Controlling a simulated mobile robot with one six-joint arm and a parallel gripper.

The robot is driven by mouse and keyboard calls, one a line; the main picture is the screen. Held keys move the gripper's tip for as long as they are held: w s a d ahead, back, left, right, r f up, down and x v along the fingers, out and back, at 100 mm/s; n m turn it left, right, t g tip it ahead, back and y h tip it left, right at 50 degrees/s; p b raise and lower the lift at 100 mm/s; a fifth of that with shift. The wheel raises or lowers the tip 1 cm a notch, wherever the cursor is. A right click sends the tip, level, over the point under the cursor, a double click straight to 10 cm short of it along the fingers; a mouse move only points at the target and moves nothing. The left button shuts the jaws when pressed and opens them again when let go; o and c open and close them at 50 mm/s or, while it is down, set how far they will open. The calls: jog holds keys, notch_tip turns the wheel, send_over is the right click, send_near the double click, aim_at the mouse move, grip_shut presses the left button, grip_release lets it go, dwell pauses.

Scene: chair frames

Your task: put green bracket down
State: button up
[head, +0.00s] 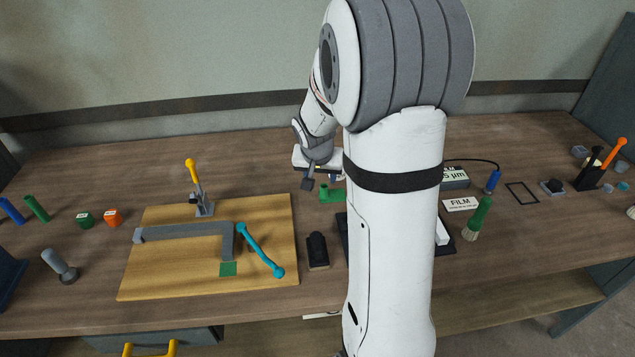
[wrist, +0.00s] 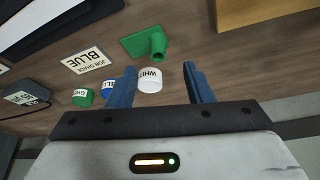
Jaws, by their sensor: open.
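The green bracket (head: 330,194) rests on the table just in front of my gripper (head: 322,180) in the head view. In the wrist view the bracket (wrist: 137,45) shows a flat plate with a round stub, beyond the fingertips and apart from them. My gripper (wrist: 160,70) is open, and its two blue-grey fingers hold nothing. A white-lidded pot (wrist: 150,80) shows between the fingers in the wrist view. My arm hides part of the table right of the bracket in the head view.
A wooden board (head: 270,215) with a grey angled bar (head: 185,232) and a teal handle (head: 262,252) lies to the left. A dark block (head: 317,250) stands in front. Green-lidded (wrist: 82,98) and blue-lidded (wrist: 107,90) pots sit beside the fingers.

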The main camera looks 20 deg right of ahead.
aim_at(324, 187)
jog(key=x, duration=0.6)
jog(key=d+x, duration=0.1)
jog(key=x, duration=0.2)
jog(key=shift+w+f+p, duration=0.1)
jog(key=shift+w+p, duration=0.25)
grip_shut()
